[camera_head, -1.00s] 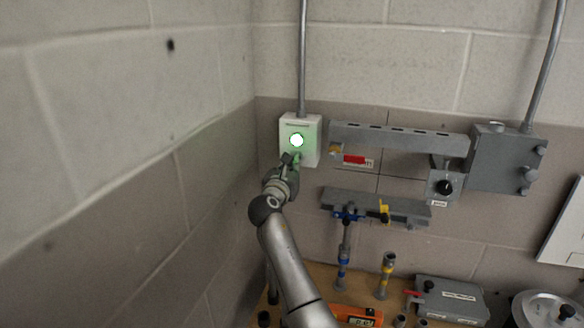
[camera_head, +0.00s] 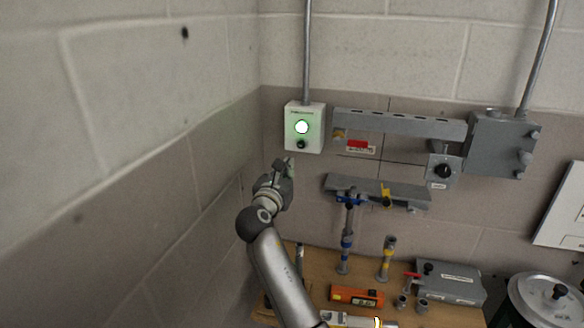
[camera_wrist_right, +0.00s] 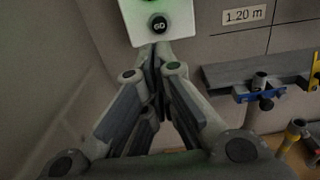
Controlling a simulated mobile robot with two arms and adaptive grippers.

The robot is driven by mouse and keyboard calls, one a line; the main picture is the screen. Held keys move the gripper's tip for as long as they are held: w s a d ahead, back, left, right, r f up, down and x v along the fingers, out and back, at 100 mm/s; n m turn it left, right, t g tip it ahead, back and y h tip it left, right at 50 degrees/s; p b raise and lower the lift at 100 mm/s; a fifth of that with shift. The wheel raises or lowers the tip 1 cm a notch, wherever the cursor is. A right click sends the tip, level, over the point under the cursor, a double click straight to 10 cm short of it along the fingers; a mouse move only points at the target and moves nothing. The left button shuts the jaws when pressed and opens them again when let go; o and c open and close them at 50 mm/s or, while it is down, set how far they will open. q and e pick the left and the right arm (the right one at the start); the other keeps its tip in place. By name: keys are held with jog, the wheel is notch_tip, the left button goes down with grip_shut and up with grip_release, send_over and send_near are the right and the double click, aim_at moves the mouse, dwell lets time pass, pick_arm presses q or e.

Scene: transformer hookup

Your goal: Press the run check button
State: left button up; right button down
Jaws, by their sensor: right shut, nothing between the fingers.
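A white control box (camera_head: 291,140) is fixed to the back wall near the corner. Its round lamp (camera_head: 301,127) glows green-white. A small black button (camera_head: 301,144) sits below the lamp; it also shows in the right wrist view (camera_wrist_right: 158,24) with light lettering that I cannot read surely. My right gripper (camera_head: 287,164) is shut and empty, below and slightly left of the button, apart from it in the head view. In the right wrist view the closed fingertips (camera_wrist_right: 155,47) point up toward the box's lower edge. My left gripper is not in view.
A grey rail (camera_head: 400,128), a knob box (camera_head: 443,172) and a grey junction box (camera_head: 500,145) are on the wall to the right. Below, a wooden bench (camera_head: 315,264) holds an orange meter (camera_head: 356,297) and a grey case (camera_head: 450,281). The side wall is close on the left.

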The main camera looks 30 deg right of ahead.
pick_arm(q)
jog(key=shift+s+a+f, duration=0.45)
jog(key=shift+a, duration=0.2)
pick_arm(e)
jog(key=v, duration=0.2)
jog(key=shift+s+a, duration=0.2)
jog(key=shift+a, duration=0.1)
jog(key=shift+a, duration=0.1)
